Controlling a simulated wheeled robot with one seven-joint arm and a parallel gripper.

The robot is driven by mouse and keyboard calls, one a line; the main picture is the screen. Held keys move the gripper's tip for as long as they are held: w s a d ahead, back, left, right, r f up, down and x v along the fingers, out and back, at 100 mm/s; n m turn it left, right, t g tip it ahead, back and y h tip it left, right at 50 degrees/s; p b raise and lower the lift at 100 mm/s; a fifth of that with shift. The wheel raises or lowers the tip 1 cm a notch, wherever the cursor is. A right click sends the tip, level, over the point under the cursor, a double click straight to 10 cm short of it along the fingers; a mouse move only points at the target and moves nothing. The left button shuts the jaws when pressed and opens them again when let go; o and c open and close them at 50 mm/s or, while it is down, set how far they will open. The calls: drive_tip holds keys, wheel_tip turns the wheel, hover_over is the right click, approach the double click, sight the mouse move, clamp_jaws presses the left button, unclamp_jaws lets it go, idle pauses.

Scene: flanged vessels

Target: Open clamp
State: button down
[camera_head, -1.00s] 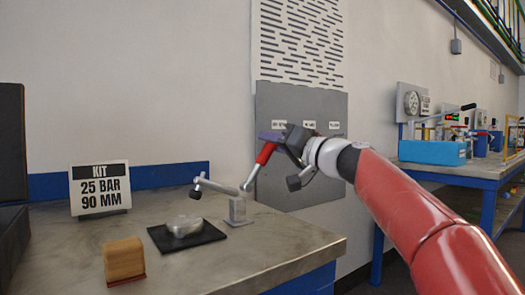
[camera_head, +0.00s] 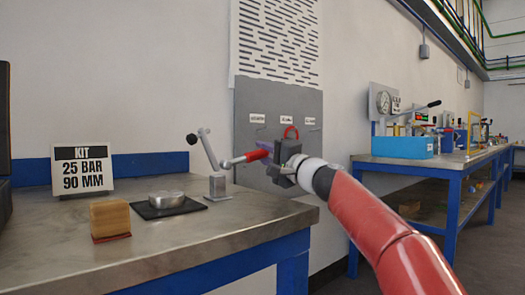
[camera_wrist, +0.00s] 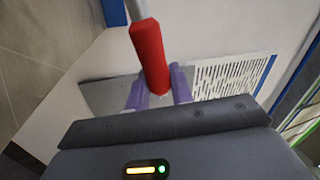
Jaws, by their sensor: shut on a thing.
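The toggle clamp stands on the metal bench, its grey base block (camera_head: 217,187) near the right end. Its arm (camera_head: 209,150) tilts up to the left, with the tip raised well clear of the metal disc (camera_head: 167,199) on a black pad. Its red handle (camera_head: 256,156) points right, close to level. My gripper (camera_head: 267,149) is shut on the outer end of this handle. In the wrist view, the purple fingers (camera_wrist: 158,88) sit on both sides of the red handle (camera_wrist: 149,50). The clamp's pivot is not clear in the wrist view.
A wooden block (camera_head: 110,218) and a "KIT 25 BAR 90 MM" sign (camera_head: 83,170) stand on the bench (camera_head: 185,238). A grey wall panel (camera_head: 250,105) with a red ring (camera_head: 290,132) is close behind my gripper. Another blue bench (camera_head: 450,166) stands at right.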

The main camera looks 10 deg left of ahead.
drive_tip(key=shift+w+f+m, duration=0.1)
drive_tip(key=shift+f+m, duration=0.2)
drive_tip(key=shift+f, duration=0.05)
drive_tip(key=c, duration=1.3)
unclamp_jaws()
drive_tip(key=shift+o, duration=0.2)
drive_tip(key=shift+r, duration=0.1)
drive_tip(key=shift+d, duration=0.1)
drive_tip(key=b+v, duration=0.1)
drive_tip(key=v, duration=0.6)
drive_tip(key=shift+s+d+b, duration=0.25)
drive_tip(key=shift+d+b, duration=0.05)
drive_tip(key=shift+b, duration=0.1)
